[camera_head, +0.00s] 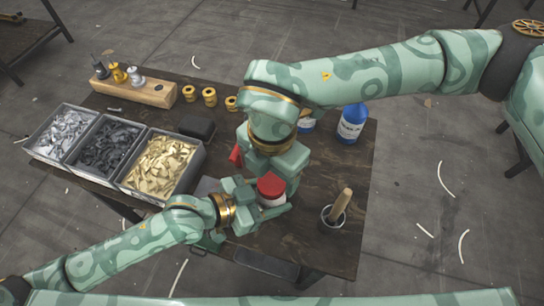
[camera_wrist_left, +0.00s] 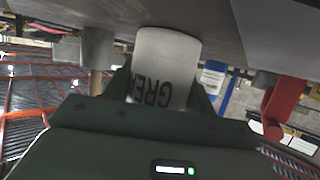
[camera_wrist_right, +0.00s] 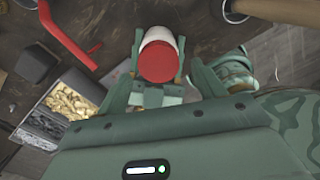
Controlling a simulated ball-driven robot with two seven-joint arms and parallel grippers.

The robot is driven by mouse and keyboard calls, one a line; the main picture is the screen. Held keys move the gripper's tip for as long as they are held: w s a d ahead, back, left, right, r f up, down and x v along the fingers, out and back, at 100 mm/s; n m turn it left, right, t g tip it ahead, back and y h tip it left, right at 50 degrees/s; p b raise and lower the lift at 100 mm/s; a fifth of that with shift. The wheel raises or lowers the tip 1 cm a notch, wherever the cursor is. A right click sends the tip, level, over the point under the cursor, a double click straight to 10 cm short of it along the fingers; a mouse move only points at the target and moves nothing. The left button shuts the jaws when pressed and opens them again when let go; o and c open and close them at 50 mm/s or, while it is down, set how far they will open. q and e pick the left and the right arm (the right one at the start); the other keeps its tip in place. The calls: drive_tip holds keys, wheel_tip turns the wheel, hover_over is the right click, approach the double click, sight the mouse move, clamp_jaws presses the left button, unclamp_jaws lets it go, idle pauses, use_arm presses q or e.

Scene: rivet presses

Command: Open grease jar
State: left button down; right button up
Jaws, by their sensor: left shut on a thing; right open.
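The grease jar (camera_head: 272,198) is white with a red lid (camera_head: 270,184), and stands upright near the front middle of the table. My left gripper (camera_wrist_left: 160,100) is shut on the jar's white body; the lettered label shows upside down between its fingers in the left wrist view. The lid is on the jar, and shows from above in the right wrist view (camera_wrist_right: 158,63). My right gripper (camera_wrist_right: 160,75) is open close to the lid, with the jar between the fingers in that view. I cannot tell whether it touches the lid. The right hand hides the table behind the jar.
A cup with a wooden-handled tool (camera_head: 338,208) stands just right of the jar. A blue bottle (camera_head: 352,123) is at the back right. A red lever (camera_head: 236,156) is left of the right hand. Bins of parts (camera_head: 190,165) and a wooden block (camera_head: 140,94) fill the left.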

sight(271, 194)
drive_tip(key=shift+f, duration=1.35)
drive_tip(key=c, duration=1)
drive_tip(key=shift+c, duration=0.2)
drive_tip(key=n, duration=0.7)
drive_tip(key=shift+d, duration=0.1)
drive_tip(key=o, duration=1.1)
